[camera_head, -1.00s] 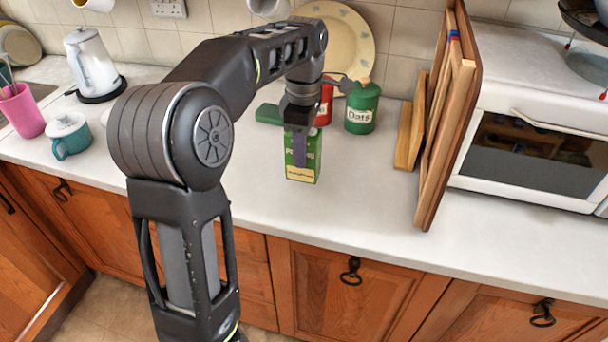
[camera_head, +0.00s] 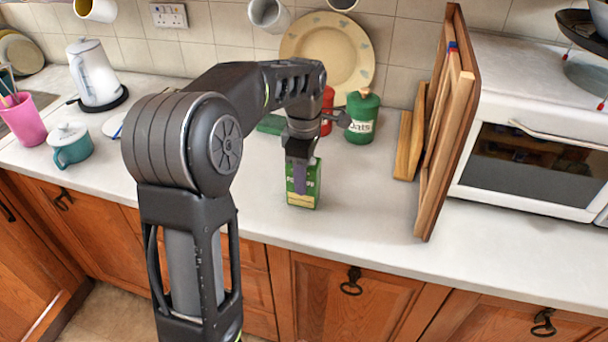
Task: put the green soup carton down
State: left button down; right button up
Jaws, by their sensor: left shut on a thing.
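The green soup carton (camera_head: 311,190) is upright over the white worktop (camera_head: 370,210), near the middle of the view. My left gripper (camera_head: 300,170) points down and is shut on the carton from above. A finger covers part of the carton's front. The carton's base appears at or very close to the worktop; I cannot tell whether it touches. My right gripper is not in view.
Behind the carton stand a green oats canister (camera_head: 362,117), a red canister (camera_head: 327,108) and a green thing (camera_head: 271,124) lying low. Wooden boards (camera_head: 446,130) and a white microwave (camera_head: 530,130) are at right. A teal pot (camera_head: 70,146) stands left. Worktop right of the carton is clear.

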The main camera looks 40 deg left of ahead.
pick_arm(q)
jog(key=c, duration=0.8)
grip_release()
jog(key=shift+f, duration=0.1)
notch_tip(320, 180, up, 7)
jog(key=shift+r, duration=0.1)
notch_tip(320, 180, up, 5)
jog(key=p, duration=0.4)
jog(key=shift+r+p, duration=0.1)
jog(key=shift+p, duration=0.2)
